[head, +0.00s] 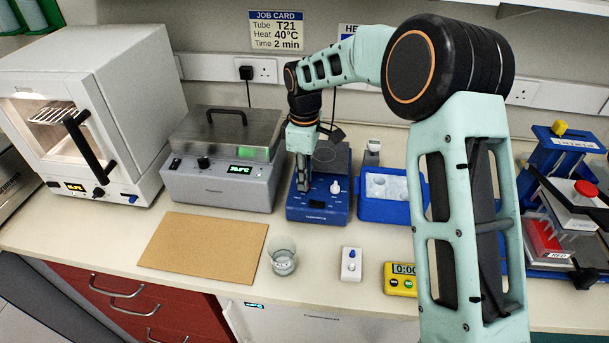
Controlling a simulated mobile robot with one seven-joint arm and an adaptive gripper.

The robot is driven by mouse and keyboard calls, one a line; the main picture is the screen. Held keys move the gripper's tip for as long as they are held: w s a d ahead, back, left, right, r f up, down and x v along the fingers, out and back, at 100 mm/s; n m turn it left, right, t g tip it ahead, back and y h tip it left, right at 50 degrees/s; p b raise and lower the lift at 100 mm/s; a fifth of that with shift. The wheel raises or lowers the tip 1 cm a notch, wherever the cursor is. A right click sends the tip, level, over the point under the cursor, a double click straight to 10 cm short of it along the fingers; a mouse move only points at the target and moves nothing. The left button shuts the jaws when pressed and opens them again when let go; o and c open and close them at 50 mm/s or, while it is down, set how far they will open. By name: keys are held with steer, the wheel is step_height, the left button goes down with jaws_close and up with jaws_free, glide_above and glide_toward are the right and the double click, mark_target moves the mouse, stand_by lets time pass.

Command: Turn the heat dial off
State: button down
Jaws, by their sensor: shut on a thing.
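My gripper (304,186) reaches down from above to the left part of that panel. It is shut on the heat dial, which its fingers hide almost entirely, so I cannot read the dial's setting. A second, white dial (336,187) shows on the right part of the same panel, clear of the fingers.
A grey water bath (222,187) stands left of the hotplate and a blue ice tray (385,212) right of it. In front are a glass beaker (284,262), a small white switch box (351,265) and a yellow timer (401,285). A cork mat (203,248) lies empty at left.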

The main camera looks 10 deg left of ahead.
steer(key=shift+r+n, duration=0.1)
steer(key=shift+n, duration=0.5)
steer(key=c, duration=1.8)
jaws_free()
step_height(320, 180, up, 12)
